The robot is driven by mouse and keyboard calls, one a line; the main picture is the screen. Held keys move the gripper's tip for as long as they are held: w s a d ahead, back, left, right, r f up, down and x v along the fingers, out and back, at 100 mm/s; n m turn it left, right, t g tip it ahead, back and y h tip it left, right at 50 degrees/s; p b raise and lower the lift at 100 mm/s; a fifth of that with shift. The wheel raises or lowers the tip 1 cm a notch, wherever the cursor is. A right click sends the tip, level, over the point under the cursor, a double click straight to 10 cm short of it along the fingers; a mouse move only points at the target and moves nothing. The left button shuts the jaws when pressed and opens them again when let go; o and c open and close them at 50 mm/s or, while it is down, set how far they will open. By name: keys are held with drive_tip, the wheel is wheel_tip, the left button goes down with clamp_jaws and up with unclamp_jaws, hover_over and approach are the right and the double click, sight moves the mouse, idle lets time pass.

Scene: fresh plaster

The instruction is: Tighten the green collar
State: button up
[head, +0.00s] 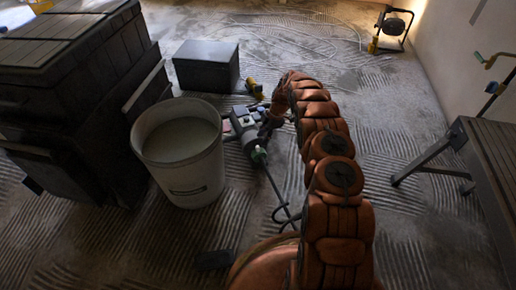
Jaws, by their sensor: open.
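The green collar (259,154) is small and sits at the near end of a grey tool or machine (241,120) on the floor, right of the white bucket. A dark cable (273,185) runs from the collar toward me. My copper-coloured arm reaches forward, and my gripper (266,126) is at its far end, just beyond and slightly right of the collar, close beside the machine. The gripper is open. It is small and dark here, and I cannot tell whether it touches the machine. It does not appear to be around the collar.
The white bucket (196,178) of pale liquid stands close left of the machine. Black cases (70,75) fill the left side. A dark box (206,67) and a yellow tool (254,88) lie beyond. A bench (490,150) stands right. The ridged floor (400,110) between arm and bench is clear.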

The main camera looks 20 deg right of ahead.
sight(258, 146)
drive_tip(key=b+x, duration=0.2)
drive_tip(key=x, duration=0.5)
drive_tip(key=shift+r, duration=0.1)
drive_tip(key=shift+c, duration=0.4)
drive_tip(key=c, duration=0.7)
